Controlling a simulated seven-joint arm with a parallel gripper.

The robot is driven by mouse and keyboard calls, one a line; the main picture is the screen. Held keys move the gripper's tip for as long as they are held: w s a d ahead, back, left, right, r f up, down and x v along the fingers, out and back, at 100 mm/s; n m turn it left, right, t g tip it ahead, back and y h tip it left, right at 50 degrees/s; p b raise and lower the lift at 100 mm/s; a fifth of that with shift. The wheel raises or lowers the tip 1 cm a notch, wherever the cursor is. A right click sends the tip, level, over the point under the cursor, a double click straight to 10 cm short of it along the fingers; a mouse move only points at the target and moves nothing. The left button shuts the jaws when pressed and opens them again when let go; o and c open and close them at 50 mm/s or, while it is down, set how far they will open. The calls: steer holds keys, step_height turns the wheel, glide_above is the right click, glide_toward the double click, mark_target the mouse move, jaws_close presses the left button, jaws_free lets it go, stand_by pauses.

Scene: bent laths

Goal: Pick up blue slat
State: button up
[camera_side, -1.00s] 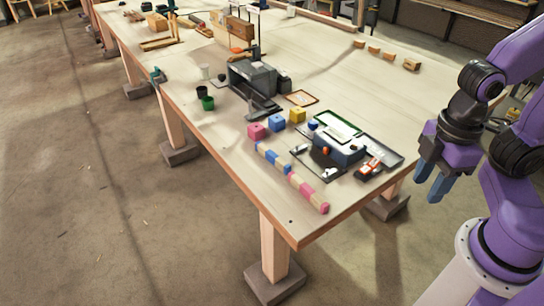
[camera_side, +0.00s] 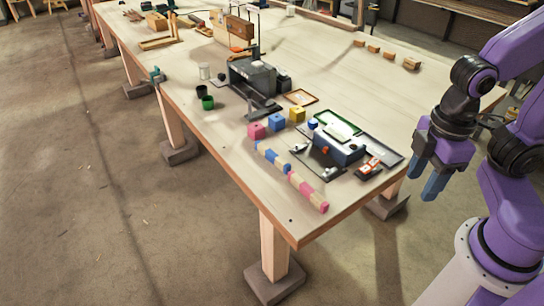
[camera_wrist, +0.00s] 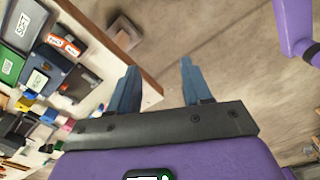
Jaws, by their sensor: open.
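The blue slat (camera_side: 272,158), banded blue and cream, lies near the front left edge of the table in the side view. A pink and cream slat (camera_side: 308,192) lies in line with it, toward the near corner. My gripper (camera_side: 425,182) is open and empty, beyond the table's right edge, well to the right of both slats. Its two blue fingers stand apart in the wrist view (camera_wrist: 158,68), with bare floor between them. I cannot make out the blue slat in the wrist view.
Pink (camera_side: 257,131), blue (camera_side: 277,122) and yellow (camera_side: 297,116) blocks stand behind the blue slat. A dark blue box (camera_side: 340,150) and trays lie between the slats and my gripper. Green and black cups (camera_side: 207,103) stand farther back. The table's right side is mostly clear.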

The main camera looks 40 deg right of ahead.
steer(key=w+a+r+m, duration=0.25)
steer(key=w+a, duration=0.35)
steer(key=w, duration=0.4)
steer(key=m, duration=0.9)
glide_above(272, 153)
steer(key=f, duration=1.2)
steer(key=shift+w+d+f, duration=0.1)
steer(key=shift+w+f, duration=0.15)
steer(key=shift+f, duration=0.1)
steer(key=shift+s+f, duration=0.15)
steer(key=shift+f, duration=1.2)
steer(key=shift+s+f, duration=0.1)
steer(key=shift+f, duration=1.2)
jaws_close()
